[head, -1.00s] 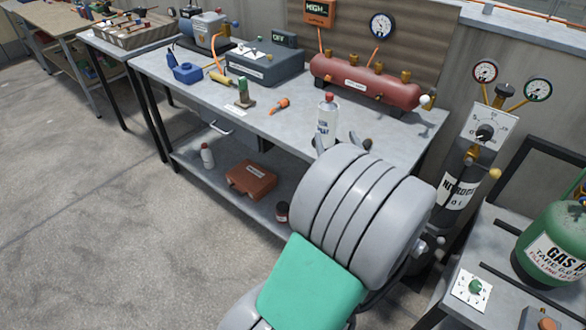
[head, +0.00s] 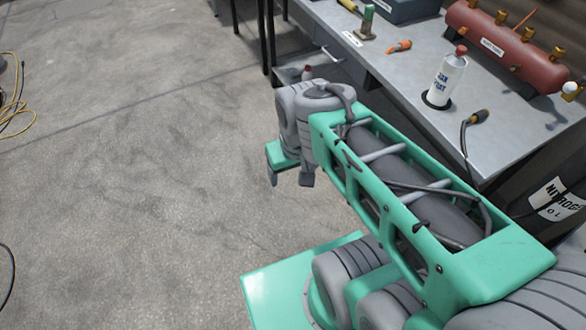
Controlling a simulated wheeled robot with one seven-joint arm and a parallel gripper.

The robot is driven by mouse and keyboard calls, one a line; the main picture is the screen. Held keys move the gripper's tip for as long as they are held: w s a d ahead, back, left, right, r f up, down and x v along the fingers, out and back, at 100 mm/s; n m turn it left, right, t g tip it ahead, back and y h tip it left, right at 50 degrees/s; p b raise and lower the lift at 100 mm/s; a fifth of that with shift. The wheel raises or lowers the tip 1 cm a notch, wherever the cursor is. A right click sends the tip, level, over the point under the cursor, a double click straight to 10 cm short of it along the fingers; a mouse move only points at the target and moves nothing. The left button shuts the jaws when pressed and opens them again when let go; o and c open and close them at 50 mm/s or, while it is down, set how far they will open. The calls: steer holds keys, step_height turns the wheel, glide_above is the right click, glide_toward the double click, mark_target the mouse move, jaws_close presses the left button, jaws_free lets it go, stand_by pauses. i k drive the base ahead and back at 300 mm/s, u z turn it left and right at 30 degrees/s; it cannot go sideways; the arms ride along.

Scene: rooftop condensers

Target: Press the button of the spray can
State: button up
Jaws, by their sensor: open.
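The spray can (head: 446,78) is white with dark lettering and a red button (head: 461,50) on top. It stands upright on a dark ring on the grey workbench (head: 419,122), near the front edge. My gripper (head: 290,181) is left of the bench and well apart from the can, over the concrete floor. It points downward, its two dark fingers are apart, and nothing shows between them. Part of my wrist and arm hides the space under the bench.
A dark tool with a cable (head: 477,118) lies right of the can. Behind stands a red manifold tank (head: 490,42) with brass fittings. An orange-handled tool (head: 400,47) and a green-topped block (head: 367,24) are on the bench. A nitrogen cylinder (head: 557,199) stands right. The floor at left is mostly clear.

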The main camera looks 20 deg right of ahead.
mark_target(460, 50)
steer(key=z, duration=1.65)
